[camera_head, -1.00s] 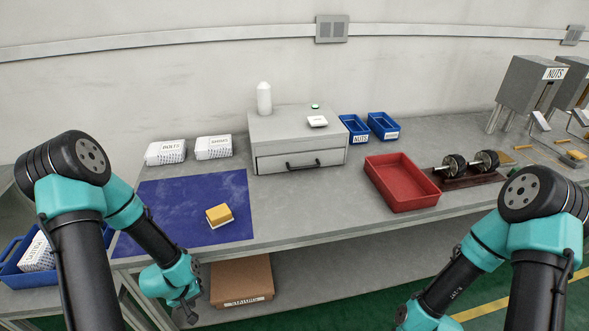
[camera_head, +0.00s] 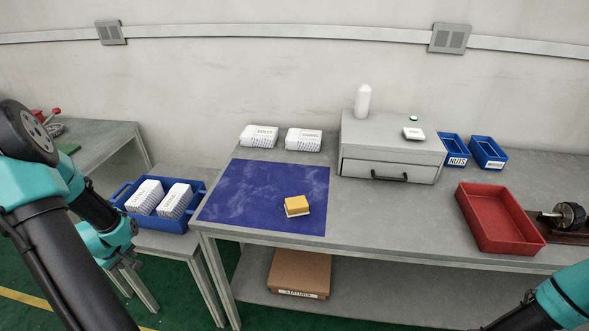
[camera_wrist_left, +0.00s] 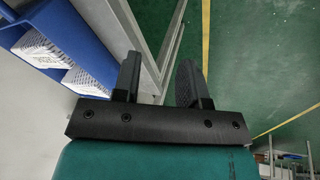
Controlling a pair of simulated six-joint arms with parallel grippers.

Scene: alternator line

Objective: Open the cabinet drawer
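The grey cabinet (camera_head: 365,130) stands at the back of the workbench in the head view. Its drawer (camera_head: 355,168) appears closed, with a dark bar handle (camera_head: 389,178) on the front. My left gripper (camera_wrist_left: 158,72) is open and empty in the left wrist view, with a clear gap between its fingers and the floor behind them. In the head view my left arm is at the left, low beside the blue crate and far from the drawer. My right arm enters at the lower right; its gripper is out of frame.
A blue mat (camera_head: 240,190) holds a yellow-topped block (camera_head: 297,205). White boxes (camera_head: 259,136) lie behind it. A white bottle (camera_head: 363,101) stands on the cabinet. Blue bins (camera_head: 487,153) and a red tray (camera_head: 500,225) are to the right. A blue crate (camera_head: 123,192) stands left.

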